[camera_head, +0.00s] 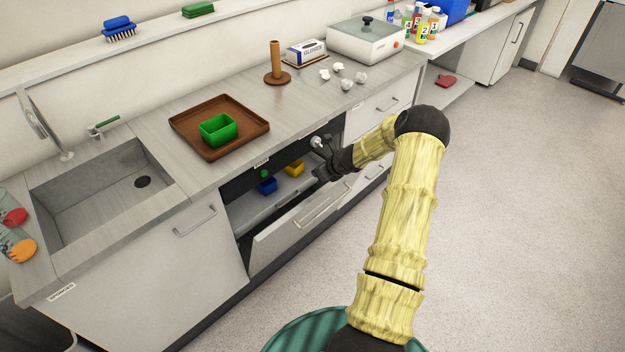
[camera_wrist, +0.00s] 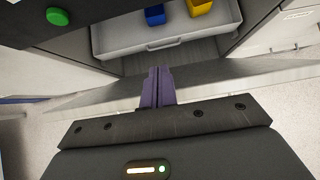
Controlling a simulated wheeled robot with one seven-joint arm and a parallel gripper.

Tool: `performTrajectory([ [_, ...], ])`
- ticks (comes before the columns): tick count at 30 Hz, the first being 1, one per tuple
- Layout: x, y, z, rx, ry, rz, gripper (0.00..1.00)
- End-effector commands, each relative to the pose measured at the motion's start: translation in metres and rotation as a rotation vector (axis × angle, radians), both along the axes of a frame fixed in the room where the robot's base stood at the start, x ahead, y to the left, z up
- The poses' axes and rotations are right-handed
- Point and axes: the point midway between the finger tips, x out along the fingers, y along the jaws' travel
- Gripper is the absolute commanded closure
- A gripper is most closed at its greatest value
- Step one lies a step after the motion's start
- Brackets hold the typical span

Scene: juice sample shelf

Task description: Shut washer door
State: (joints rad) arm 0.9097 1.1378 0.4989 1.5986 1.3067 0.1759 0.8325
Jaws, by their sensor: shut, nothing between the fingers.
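The washer door (camera_head: 300,222) is a pale front panel with a bar handle, below the dark control strip of the counter unit. It hangs tilted outward, partly open. In the wrist view, the door (camera_wrist: 225,75) spans both sides of my fingers. My gripper (camera_head: 322,174) is near the door's upper right part. In the wrist view, my gripper (camera_wrist: 158,72) has its purple fingers together with nothing between them. I cannot tell whether they touch the door. A rack inside the washer (camera_wrist: 118,43) holds a blue container (camera_wrist: 154,15) and a yellow container (camera_wrist: 199,7).
A green button (camera_wrist: 57,16) is on the dark strip above the opening. On the counter are a brown tray (camera_head: 258,134) with a green box (camera_head: 218,130), a wooden post (camera_head: 276,62) and crumpled white pieces. A sink (camera_head: 100,190) is left. The floor at right is clear.

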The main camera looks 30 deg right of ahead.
Motion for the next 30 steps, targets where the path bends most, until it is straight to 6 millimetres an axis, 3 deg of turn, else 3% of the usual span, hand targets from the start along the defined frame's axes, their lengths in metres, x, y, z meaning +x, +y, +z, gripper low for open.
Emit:
performTrajectory([
  [6, -0.006, 0.0, 0.019, -0.001, 0.0, 0.004, 1.0],
  [20, -0.005, 0.015, 0.027, -0.035, 0.002, 0.067, 1.0],
  [25, -0.014, 0.063, 0.052, -0.208, 0.006, 0.341, 1.0],
  [30, -0.044, 0.129, 0.089, -0.469, 0.004, 0.776, 1.0],
])
